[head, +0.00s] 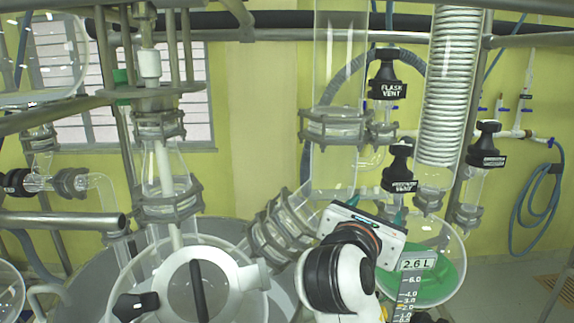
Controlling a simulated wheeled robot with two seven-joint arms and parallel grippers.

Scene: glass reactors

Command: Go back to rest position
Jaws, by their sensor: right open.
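My right arm comes up from the bottom centre in the head view, white with black joints. My right gripper (376,206) is at its end, seen from behind and pointing away from the camera. It is open, and its fingers are mostly hidden by the hand. It is in front of the glassware, below a black labelled valve knob (400,180). I cannot tell whether it touches anything. I see nothing held in it. My left gripper is not in view.
The black "FLASK VENT" knob (387,90) is above the gripper. A graduated glass flask marked 2.6 L (448,285) with a green area is close at right. A coil condenser (455,85), a large reactor vessel (195,280) and metal rails (60,222) crowd the space.

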